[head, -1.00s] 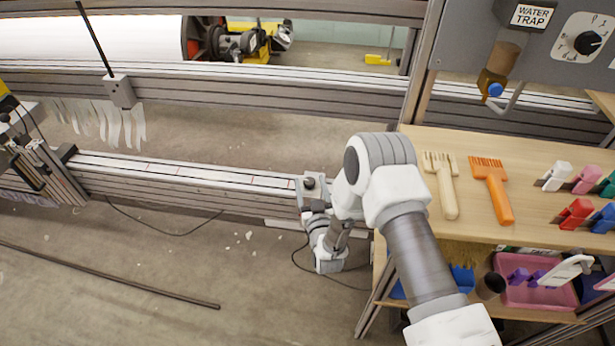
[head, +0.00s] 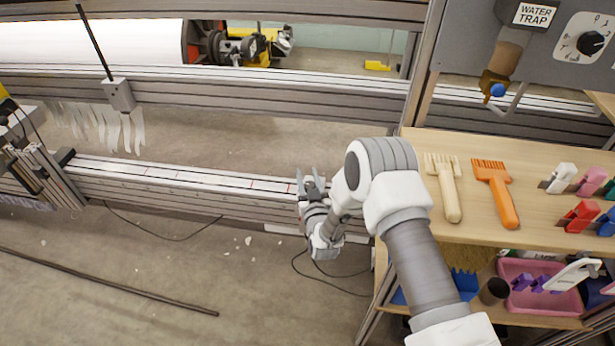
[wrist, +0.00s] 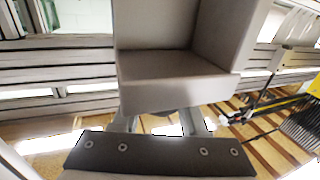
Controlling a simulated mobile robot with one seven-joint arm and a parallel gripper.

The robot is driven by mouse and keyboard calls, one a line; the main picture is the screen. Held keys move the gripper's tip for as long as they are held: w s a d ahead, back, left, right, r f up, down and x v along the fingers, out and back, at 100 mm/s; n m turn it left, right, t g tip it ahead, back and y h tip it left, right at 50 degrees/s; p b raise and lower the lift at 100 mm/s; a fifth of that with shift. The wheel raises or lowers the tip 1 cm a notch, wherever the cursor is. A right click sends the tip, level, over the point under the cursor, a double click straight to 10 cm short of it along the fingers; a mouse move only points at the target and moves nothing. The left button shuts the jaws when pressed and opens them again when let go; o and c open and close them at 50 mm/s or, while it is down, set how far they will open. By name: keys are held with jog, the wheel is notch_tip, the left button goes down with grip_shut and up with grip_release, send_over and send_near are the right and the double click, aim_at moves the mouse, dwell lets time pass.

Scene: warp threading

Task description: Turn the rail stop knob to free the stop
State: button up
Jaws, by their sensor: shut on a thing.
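The rail stop is a grey block (wrist: 175,80) that fills the upper middle of the wrist view. My gripper (head: 311,183) is at the right part of the lower rail, at the stop, with its fingers pointing up. In the wrist view my gripper (wrist: 160,122) has one finger on each side of a small grey round part just under the block, which I take for the rail stop knob (wrist: 162,113). The fingers are shut on it. Most of the knob is hidden by the block and the gripper body. In the head view the gripper largely covers the stop.
The lower rail (head: 180,177) runs left from my gripper. A wooden shelf (head: 510,145) with a cream comb (head: 447,185), an orange comb (head: 495,190) and coloured clips stands close to the right of my arm. A cable (head: 330,275) lies on the floor below.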

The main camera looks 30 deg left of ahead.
grip_shut()
jog(key=shift+n+g+y, duration=0.3)
jog(key=shift+y, duration=0.1)
jog(key=shift+s+a+n+g+y, duration=0.15)
jog(key=shift+n+g+y, duration=0.35)
jog(key=shift+y, duration=0.1)
jog(key=o, duration=1)
grip_release()
jog(key=shift+c, duration=0.2)
jog(key=p+v, duration=0.4)
jog(key=v, duration=1.3)
jog(key=shift+s+p, duration=0.2)
jog(key=shift+p, duration=0.2)
jog(key=shift+s, duration=0.1)
